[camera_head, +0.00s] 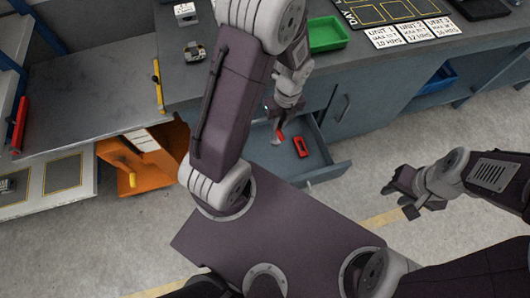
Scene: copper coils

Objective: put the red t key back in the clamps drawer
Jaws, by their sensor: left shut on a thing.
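My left gripper (282,118) reaches down over an open grey drawer (318,160) under the workbench. It is shut on a small red piece, which looks like the red T key (279,134); its lower part shows grey just above or against the drawer floor, and I cannot tell whether it touches. A second red object (300,147) with a dark middle lies in the drawer to the right of the held piece. My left arm hides the drawer's left part. My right gripper (399,200) is empty, with its fingers apart, over the floor at the right.
A green tray (328,34) and white label cards (410,33) are on the bench top. A blue bin (437,80) sits on a shelf at the right. An orange cabinet (158,170) stands open at the left. The floor between the drawer and my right gripper is clear.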

